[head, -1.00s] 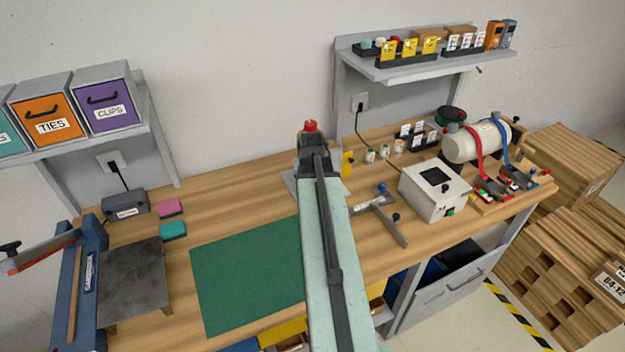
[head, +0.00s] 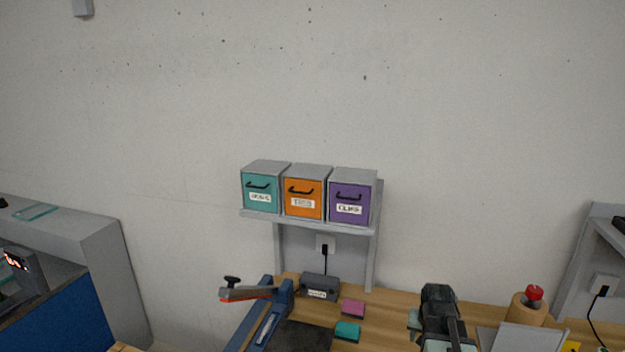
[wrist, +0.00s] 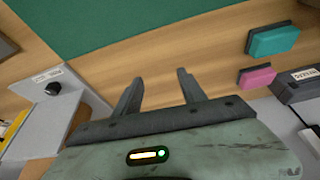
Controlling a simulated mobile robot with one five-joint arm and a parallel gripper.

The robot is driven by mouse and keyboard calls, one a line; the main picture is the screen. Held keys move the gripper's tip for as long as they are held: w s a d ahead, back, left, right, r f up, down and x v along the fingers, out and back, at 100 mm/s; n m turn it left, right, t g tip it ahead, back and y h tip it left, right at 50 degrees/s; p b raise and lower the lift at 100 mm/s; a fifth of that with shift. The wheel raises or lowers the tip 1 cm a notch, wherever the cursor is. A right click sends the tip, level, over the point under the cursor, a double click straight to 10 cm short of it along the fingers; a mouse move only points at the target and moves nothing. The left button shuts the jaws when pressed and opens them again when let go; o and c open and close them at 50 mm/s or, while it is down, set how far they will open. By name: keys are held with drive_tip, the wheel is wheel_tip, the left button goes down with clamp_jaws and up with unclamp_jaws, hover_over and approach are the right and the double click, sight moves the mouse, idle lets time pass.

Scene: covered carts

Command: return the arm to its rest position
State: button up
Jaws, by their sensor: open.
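My gripper (wrist: 158,88) is open in the wrist view, with its two dark fingers apart and only bare wood showing between them. The head view shows my arm's dark end (head: 438,302) at the lower right, low in the picture, over the wooden bench (head: 392,310). The fingertips are not clear in that view. Nothing is held.
A teal block (wrist: 273,40) and a pink block (wrist: 258,76) lie to the right in the wrist view, a green mat (wrist: 130,18) above. Teal, orange (head: 304,198) and purple bins stand on a shelf. A red-topped brown cylinder (head: 526,308) stands right of my arm.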

drive_tip(key=s+a+f+n+g+y, duration=0.1)
drive_tip(key=a+n, duration=0.3)
drive_tip(key=a, duration=1.4)
drive_tip(key=s+a+g, duration=0.1)
drive_tip(key=s, duration=0.1)
drive_tip(key=s+a, duration=0.2)
drive_tip(key=s+a+f+n+g, duration=0.1)
drive_tip(key=s, duration=0.1)
drive_tip(key=shift+s+a+g+y, duration=0.1)
drive_tip(key=shift+a+g+y, duration=0.2)
drive_tip(key=shift+y, duration=0.1)
drive_tip(key=shift+s+d, duration=0.15)
drive_tip(key=shift+c, duration=1.3)
